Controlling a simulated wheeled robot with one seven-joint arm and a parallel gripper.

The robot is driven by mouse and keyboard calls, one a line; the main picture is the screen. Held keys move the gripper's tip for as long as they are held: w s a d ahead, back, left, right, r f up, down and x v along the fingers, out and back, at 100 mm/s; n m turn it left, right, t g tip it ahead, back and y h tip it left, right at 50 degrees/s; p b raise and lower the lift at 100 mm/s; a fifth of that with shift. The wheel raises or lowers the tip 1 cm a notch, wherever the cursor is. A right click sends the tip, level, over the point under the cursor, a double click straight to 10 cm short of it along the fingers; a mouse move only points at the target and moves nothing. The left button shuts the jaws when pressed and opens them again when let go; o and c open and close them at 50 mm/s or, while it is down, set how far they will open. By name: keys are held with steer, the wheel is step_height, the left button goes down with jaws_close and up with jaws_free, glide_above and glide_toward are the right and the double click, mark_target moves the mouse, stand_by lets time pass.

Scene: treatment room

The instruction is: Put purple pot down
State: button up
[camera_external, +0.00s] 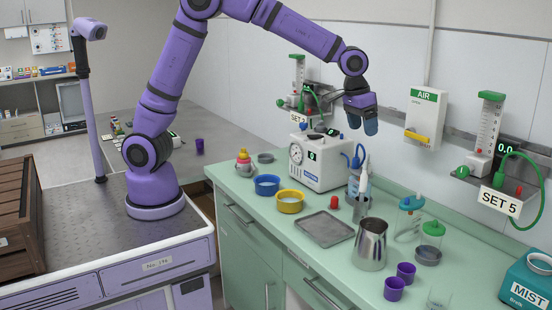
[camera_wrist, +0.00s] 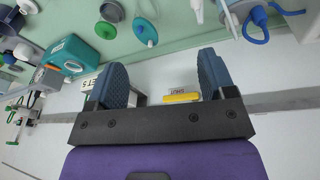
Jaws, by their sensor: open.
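Two small purple pots stand on the front right of the green counter (camera_external: 330,262), one (camera_external: 406,273) slightly behind the other (camera_external: 394,289). A third purple pot (camera_external: 200,146) stands on the grey surface further back. I cannot tell which one the task means. My gripper (camera_external: 364,125) is raised near the wall, above the back of the counter and well away from all three. In the wrist view its two blue fingers (camera_wrist: 160,78) are wide apart, with nothing held between them; the wall box's yellow handle shows beyond the gap.
A grey tray (camera_external: 325,229) lies on the counter. A white gauge machine (camera_external: 320,163) stands below my gripper. The AIR box (camera_external: 425,118) is on the wall.

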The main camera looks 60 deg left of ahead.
steer(key=s+a+r, duration=0.3)
steer(key=a+r, duration=0.1)
steer(key=a, duration=0.4)
steer(key=s+a+r+n+t, duration=0.1)
steer(key=s+a+r, duration=0.2)
steer(key=a, duration=0.5)
steer(key=s+a+r, duration=0.3)
steer(key=a+r, duration=0.1)
steer(key=a, duration=0.3)
steer(key=s+a+f+n+t, duration=0.1)
steer(key=s+a, duration=0.6)
steer(key=s, duration=0.3)
steer(key=s+a+f+t+y, duration=0.1)
steer(key=s+a+f, duration=0.1)
steer(key=s+a, duration=0.6)
steer(key=s, duration=0.3)
steer(key=shift+a+n, duration=0.2)
steer(key=shift+n, duration=0.2)
steer(key=shift+w, duration=0.1)
